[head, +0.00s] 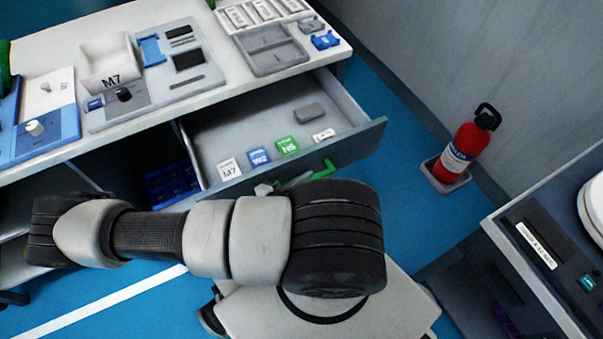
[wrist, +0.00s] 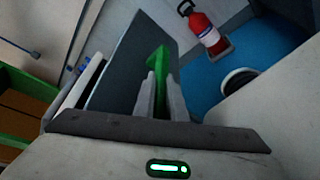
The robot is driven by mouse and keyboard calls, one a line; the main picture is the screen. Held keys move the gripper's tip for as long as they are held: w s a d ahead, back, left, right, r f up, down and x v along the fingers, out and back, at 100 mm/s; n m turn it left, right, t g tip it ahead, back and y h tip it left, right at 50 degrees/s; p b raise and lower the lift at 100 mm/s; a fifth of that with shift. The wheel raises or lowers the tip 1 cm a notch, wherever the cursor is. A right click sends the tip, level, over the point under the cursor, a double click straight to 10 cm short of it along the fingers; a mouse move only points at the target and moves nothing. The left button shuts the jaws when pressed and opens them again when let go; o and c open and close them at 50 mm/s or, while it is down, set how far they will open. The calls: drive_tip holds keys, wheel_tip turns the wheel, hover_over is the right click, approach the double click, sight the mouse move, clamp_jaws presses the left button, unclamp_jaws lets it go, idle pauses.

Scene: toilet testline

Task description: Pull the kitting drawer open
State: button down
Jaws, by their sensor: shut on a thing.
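The kitting drawer (head: 237,127) stands pulled out from under the white workbench in the head view. Its grey front panel (head: 358,148) carries a green handle (head: 326,169), partly hidden behind my arm. In the wrist view the green handle (wrist: 157,65) stands between my two fingers, in front of the dark drawer front (wrist: 125,62). My gripper (wrist: 159,90) is shut on the handle. In the head view only a small part of my gripper (head: 284,185) shows beside the handle.
Inside the drawer lie several labelled tags, such as a green NS tag (head: 288,146), and a grey block (head: 310,113). A red fire extinguisher (head: 463,150) stands right of the drawer.

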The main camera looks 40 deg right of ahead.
drive_tip(key=shift+s+r, duration=0.1)
drive_tip(key=shift+s, duration=0.1)
drive_tip(key=c, duration=2.1)
unclamp_jaws()
drive_tip(key=shift+a, duration=0.1)
drive_tip(key=v, duration=1.7)
drive_tip(key=shift+a+r, duration=0.15)
